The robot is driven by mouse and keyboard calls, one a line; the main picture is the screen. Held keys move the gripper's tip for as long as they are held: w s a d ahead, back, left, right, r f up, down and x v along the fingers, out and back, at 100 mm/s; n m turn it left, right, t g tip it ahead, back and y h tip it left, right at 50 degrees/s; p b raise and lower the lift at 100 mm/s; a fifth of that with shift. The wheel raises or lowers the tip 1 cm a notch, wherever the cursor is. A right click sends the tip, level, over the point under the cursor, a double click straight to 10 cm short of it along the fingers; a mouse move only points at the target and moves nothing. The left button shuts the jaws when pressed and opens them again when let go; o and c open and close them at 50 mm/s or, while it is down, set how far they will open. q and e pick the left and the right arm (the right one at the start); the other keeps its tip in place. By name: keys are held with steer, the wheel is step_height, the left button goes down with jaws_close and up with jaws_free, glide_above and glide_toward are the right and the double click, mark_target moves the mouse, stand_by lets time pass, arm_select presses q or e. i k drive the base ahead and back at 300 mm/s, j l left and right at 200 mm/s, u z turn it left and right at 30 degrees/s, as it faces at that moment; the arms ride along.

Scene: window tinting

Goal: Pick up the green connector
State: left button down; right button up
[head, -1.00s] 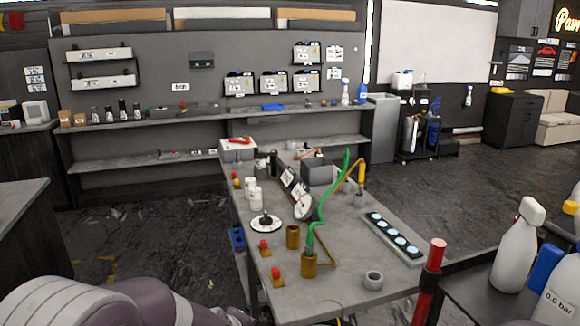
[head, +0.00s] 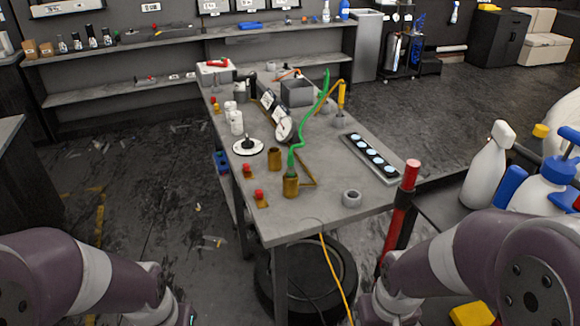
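My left arm comes in at the bottom left and my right arm at the bottom right, both low and short of the bench top.
A second brass cylinder (head: 274,158), a dial gauge (head: 285,128), red-topped buttons (head: 260,196) and a grey ring (head: 351,198) stand close by. A strip of pale discs (head: 371,156) lies to the right. A red post (head: 403,205) and a cart with spray bottles (head: 487,165) are at the right.

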mark_target(290, 162)
steer(key=i+j, duration=0.5)
steer(key=i+j+z, duration=0.8)
steer(key=j+z, duration=0.25)
steer(key=j, duration=0.15)
steer(key=i+j+z, duration=0.15)
steer(key=j+z, duration=0.15)
steer(key=j, duration=0.1)
